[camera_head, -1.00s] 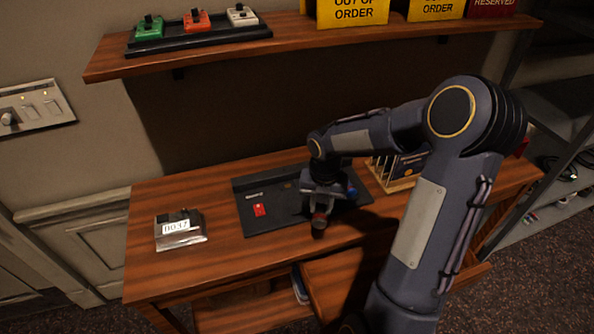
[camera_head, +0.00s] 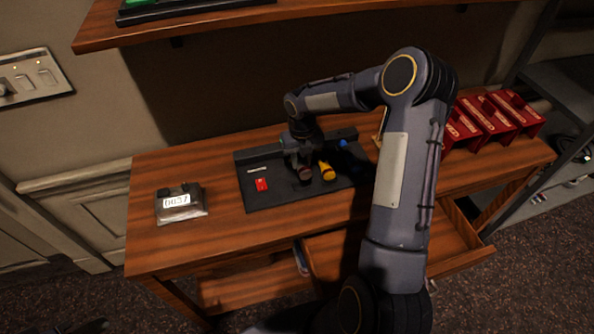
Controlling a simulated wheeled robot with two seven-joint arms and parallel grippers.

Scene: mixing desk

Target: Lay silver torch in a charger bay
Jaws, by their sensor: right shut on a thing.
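My right gripper (camera_head: 303,167) is over the middle of a dark tray (camera_head: 290,202) on the desk. It is shut on a small torch (camera_head: 305,175), which I take for the silver one. Only its dark reddish-brown end shows clearly; the fingers and arm hide the rest. I cannot tell whether it touches the tray. A yellow torch (camera_head: 326,171) lies just right of the gripper, with a blue item (camera_head: 343,144) behind it. A red piece (camera_head: 262,185) and a pale strip (camera_head: 257,170) are on the tray's left. My left gripper is out of view.
A box with a number display (camera_head: 182,205) stands left of the tray, with bare desk (camera_head: 225,240) between. Several red stands (camera_head: 490,122) are at the right. An open drawer (camera_head: 440,240) juts out at the front. A shelf (camera_head: 230,29) hangs above.

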